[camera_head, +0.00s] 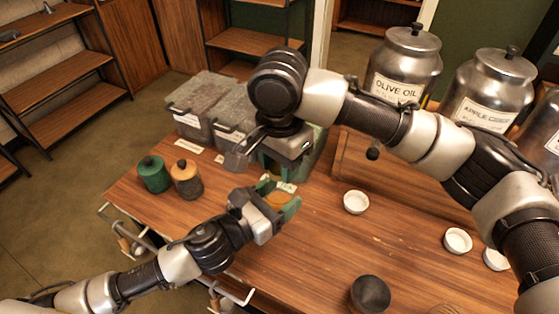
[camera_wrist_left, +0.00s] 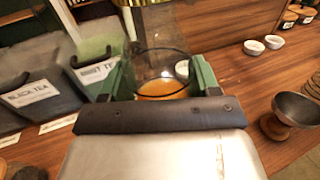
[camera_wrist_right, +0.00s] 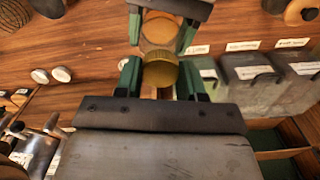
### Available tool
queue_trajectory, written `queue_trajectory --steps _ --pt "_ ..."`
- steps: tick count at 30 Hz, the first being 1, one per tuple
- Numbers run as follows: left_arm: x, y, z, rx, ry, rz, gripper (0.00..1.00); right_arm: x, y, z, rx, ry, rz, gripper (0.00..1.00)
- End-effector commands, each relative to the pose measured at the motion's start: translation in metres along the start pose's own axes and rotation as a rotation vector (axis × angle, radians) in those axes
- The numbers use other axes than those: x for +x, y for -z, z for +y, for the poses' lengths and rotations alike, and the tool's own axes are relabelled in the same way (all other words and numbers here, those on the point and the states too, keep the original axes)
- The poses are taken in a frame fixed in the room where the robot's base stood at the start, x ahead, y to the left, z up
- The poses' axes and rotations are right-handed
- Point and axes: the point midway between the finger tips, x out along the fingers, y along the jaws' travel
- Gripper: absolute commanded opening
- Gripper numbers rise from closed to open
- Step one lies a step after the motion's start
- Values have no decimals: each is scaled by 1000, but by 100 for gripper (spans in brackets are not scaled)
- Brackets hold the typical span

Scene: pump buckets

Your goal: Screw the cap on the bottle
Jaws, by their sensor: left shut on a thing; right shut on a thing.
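A clear glass bottle with orange contents (camera_wrist_left: 162,88) stands between the green fingers of my left gripper (camera_wrist_left: 162,80), which is shut on it. The orange contents also show in the head view (camera_head: 277,199), low over the table. My right gripper (camera_wrist_right: 160,82) is shut on a round gold cap (camera_wrist_right: 160,74). The cap's lower edge shows at the top of the left wrist view (camera_wrist_left: 146,3), above the bottle. In the right wrist view the bottle (camera_wrist_right: 158,28) lies just beyond the cap. I cannot tell whether cap and bottle touch. My right gripper hides the cap in the head view.
Grey lidded bins (camera_head: 196,105) stand behind the grippers. A white bowl (camera_head: 356,202) and a dark round object (camera_head: 370,294) are at right. Large metal canisters (camera_head: 404,65) stand at back right.

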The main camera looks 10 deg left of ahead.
Motion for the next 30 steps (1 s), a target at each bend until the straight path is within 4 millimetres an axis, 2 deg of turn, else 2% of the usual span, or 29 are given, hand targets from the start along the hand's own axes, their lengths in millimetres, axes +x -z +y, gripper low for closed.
queue_trajectory --steps 6,12,17,25,26,30 --pt "0 0 -1 1 2 -1 0 1 -1 -1 505 1 -6 18" --pt "0 0 -1 1 3 -1 0 0 0 -1 874 2 -4 18" --pt "0 0 -1 1 3 -1 0 0 0 -1 991 3 -2 18" --pt "0 0 -2 1 4 -1 0 0 0 -1 998 4 -2 18" --pt "0 0 -2 1 4 -1 0 0 0 -1 998 4 -2 41" --pt "0 0 -1 1 3 -2 0 0 0 -1 997 3 -2 62"
